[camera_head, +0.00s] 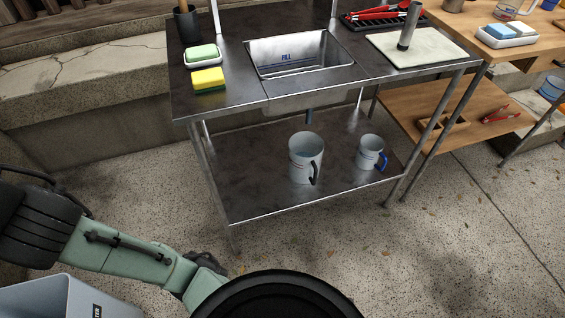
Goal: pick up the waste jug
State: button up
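Two pale grey jugs stand upright on the lower shelf of the metal sink table. The larger jug (304,160) has a dark handle turned to the front right and faint markings on its side. The smaller jug (370,152) is to its right and has a blue handle. The jugs are apart, and I cannot read a label that tells which is the waste jug. My green and dark arm shows at the lower left, well away from both jugs. I cannot make out any gripper fingers in this view.
The lower shelf (250,190) is clear around the jugs, under the sink (300,70) and its drain pipe. Table legs frame the shelf's corners. A wooden table (470,95) adjoins on the right. A grey bin (60,300) stands at the bottom left.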

aim_at(305, 149)
jog(key=l+u, duration=0.35)
jog(key=i+l+u, duration=0.1)
jog(key=u, duration=0.3)
jog(key=l+u, duration=0.5)
jog(key=l, duration=0.25)
jog(key=k+l+u, duration=0.2)
jog(key=l, duration=0.15)
jog(key=l+u, duration=0.15)
jog(key=l, duration=0.25)
jog(key=k+l, duration=0.15)
jog(key=l, duration=0.25)
jog(key=k+l+u, duration=0.1)
jog(key=l, duration=0.3)
jog(key=k+l, duration=0.2)
jog(key=l, duration=0.6)
jog(key=k+l, duration=0.15)
jog(key=l, duration=0.75)
jog(key=i+l, duration=0.1)
jog(key=l, duration=0.35)
jog(key=u, duration=0.05)
